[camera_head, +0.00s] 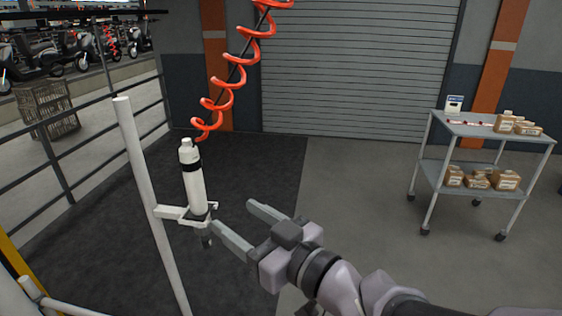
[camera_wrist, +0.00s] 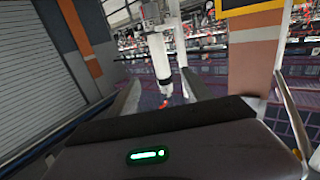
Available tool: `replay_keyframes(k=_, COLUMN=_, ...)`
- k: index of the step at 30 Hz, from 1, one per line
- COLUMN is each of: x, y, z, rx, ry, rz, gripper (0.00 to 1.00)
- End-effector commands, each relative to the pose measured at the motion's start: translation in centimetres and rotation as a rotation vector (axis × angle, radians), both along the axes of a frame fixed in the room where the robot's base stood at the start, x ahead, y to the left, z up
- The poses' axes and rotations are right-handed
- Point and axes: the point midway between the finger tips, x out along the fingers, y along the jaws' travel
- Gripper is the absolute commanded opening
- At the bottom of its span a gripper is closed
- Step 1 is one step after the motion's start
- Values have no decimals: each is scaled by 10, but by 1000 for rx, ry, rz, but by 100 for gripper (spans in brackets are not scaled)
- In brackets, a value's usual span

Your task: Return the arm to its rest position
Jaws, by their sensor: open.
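My gripper (camera_head: 240,224) is open and empty, its two fingers pointing left towards a white cylindrical tool. The white tool (camera_head: 194,180) has dark bands and stands nearly upright in a white bracket (camera_head: 175,212) on a pale post (camera_head: 146,190). A red coiled hose (camera_head: 222,85) hangs just above the tool. In the head view the fingers lie just right of the tool. In the wrist view the tool (camera_wrist: 160,55) shows beyond and between the fingers (camera_wrist: 160,95). I cannot tell the exact gap. My arm comes in from the lower right.
A grey cart (camera_head: 485,131) with small brown boxes stands at the right. A metal railing (camera_head: 60,170) runs along the left, with a wire basket (camera_head: 48,108) behind it. A closed roller shutter (camera_head: 355,65) is at the back. The floor between the shutter and my arm is clear.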

Motion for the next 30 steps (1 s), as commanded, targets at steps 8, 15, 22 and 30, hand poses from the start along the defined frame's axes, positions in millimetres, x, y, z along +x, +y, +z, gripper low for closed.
replay_keyframes(k=8, x=1, y=-3, z=0, rx=-2, ry=2, rz=-10, gripper=58)
replay_keyframes(k=15, x=38, y=-153, z=-15, rx=-98, ry=264, rz=-636, gripper=58)
replay_keyframes(k=22, x=-82, y=-227, z=-81, rx=-74, ry=915, rz=-945, gripper=58)
replay_keyframes(k=30, x=-143, y=-201, z=-95, rx=-30, ry=1178, rz=-882, gripper=58)
